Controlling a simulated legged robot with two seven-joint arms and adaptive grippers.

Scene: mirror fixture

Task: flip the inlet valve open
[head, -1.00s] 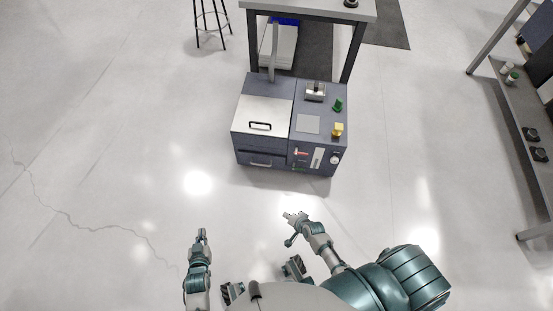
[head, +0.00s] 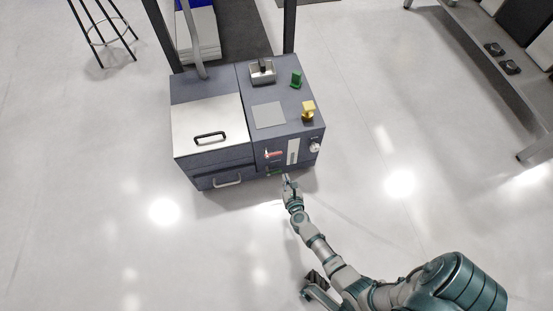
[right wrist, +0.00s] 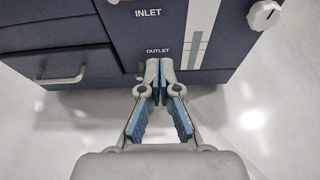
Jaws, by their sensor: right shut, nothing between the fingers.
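The inlet valve's red handle (head: 274,154) lies roughly level on the front face of the dark grey machine (head: 240,167). In the right wrist view, the INLET label (right wrist: 148,13) shows near the top edge, with only a sliver of red above it. The OUTLET label (right wrist: 157,50) is just beyond my fingertips. A green outlet handle (head: 274,172) sits below the red one. My right gripper (head: 287,178) is shut and empty, in front of the lower front panel, below and right of the red handle. It also shows in the right wrist view (right wrist: 160,68).
A white knob (head: 315,147) and a pale vertical gauge strip (head: 293,151) are right of the valves. A drawer handle (head: 227,182) is at left. A yellow knob (head: 308,110) stands on top. The floor in front is clear.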

